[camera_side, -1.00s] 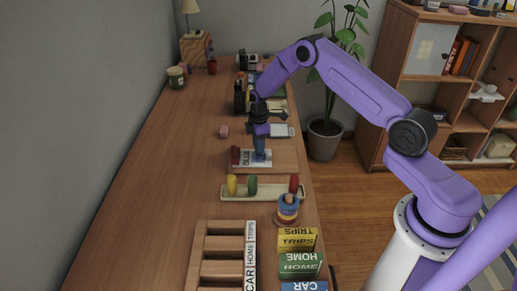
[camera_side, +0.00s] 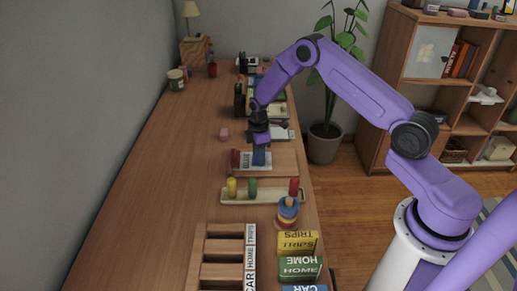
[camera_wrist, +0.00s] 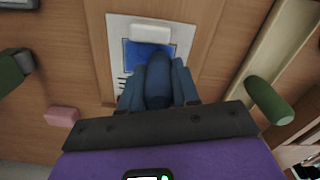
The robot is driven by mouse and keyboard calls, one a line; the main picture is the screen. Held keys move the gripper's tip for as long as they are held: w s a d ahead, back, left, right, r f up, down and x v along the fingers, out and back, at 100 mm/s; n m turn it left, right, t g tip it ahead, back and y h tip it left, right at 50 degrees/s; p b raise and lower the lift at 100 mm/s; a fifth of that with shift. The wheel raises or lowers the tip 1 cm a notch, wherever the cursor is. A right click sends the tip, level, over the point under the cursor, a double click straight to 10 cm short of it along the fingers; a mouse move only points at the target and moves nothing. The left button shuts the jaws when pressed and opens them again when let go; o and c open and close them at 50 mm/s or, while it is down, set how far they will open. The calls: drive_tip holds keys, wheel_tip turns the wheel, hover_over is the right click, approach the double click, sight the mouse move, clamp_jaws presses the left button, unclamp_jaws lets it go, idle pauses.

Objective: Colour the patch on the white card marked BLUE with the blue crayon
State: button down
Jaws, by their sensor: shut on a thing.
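My gripper (camera_side: 261,143) is shut on the blue crayon (camera_wrist: 158,82), which points down over the white card. The card (camera_wrist: 120,32) lies on a wooden board, and a blue area (camera_wrist: 138,52) shows on it around the crayon's far end. In the side view the card (camera_side: 247,166) is partly covered by blue below my gripper; crayon and patch are hard to tell apart there. Whether the tip touches the card is hidden. A white block (camera_wrist: 149,33) sits at the card's upper edge in the wrist view.
A tray (camera_side: 221,196) with yellow (camera_side: 232,187), green (camera_side: 253,187) and red (camera_side: 294,186) crayons stands nearer the camera. A red thing (camera_side: 236,158) is left of the card. A pink block (camera_side: 224,133) lies beyond. The table's left side is clear.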

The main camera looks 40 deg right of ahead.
drive_tip(key=shift+s+a, duration=0.9)
drive_tip(key=shift+w+a, duration=0.1)
drive_tip(key=shift+a, duration=0.15)
drive_tip(key=shift+w, duration=0.3)
drive_tip(key=shift+w+d, duration=2.8)
drive_tip(key=shift+d, duration=0.05)
drive_tip(key=shift+s+a, duration=2.95)
wheel_tip(320, 180, up, 8)
